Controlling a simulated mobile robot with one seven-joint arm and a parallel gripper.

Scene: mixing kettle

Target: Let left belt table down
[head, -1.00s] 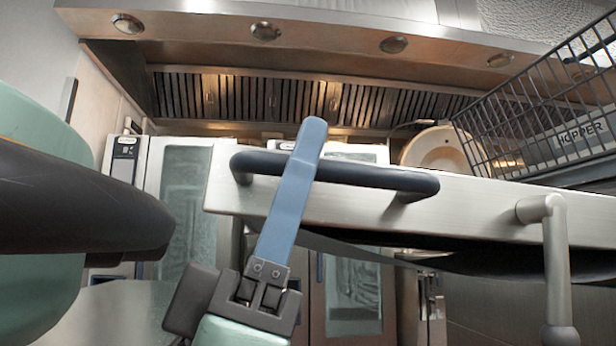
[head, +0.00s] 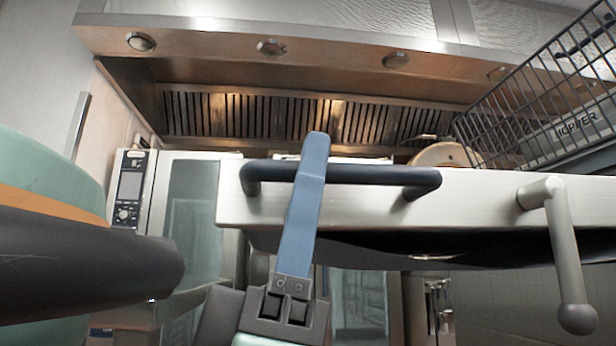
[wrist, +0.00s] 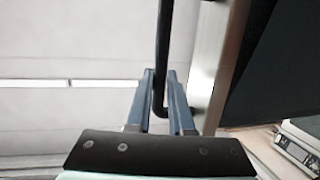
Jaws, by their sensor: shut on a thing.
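The left belt table (head: 475,215) shows in the head view as a pale metal side with a dark belt sagging beneath it. A black bar handle (head: 375,177) is fixed to its near face, at the left end. My gripper (head: 314,145) reaches up from below, and its blue fingers are shut on this handle. In the wrist view the black handle (wrist: 165,35) runs between the two blue fingers (wrist: 160,80), with the table's metal edge (wrist: 218,65) just right of them. The far finger is mostly hidden in the head view.
A grey crank lever (head: 567,255) hangs from the table's side at the right. A black wire basket (head: 540,90) stands above the table at the right. An oven-like cabinet (head: 132,190) is behind at the left. The extractor hood (head: 330,60) spans overhead.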

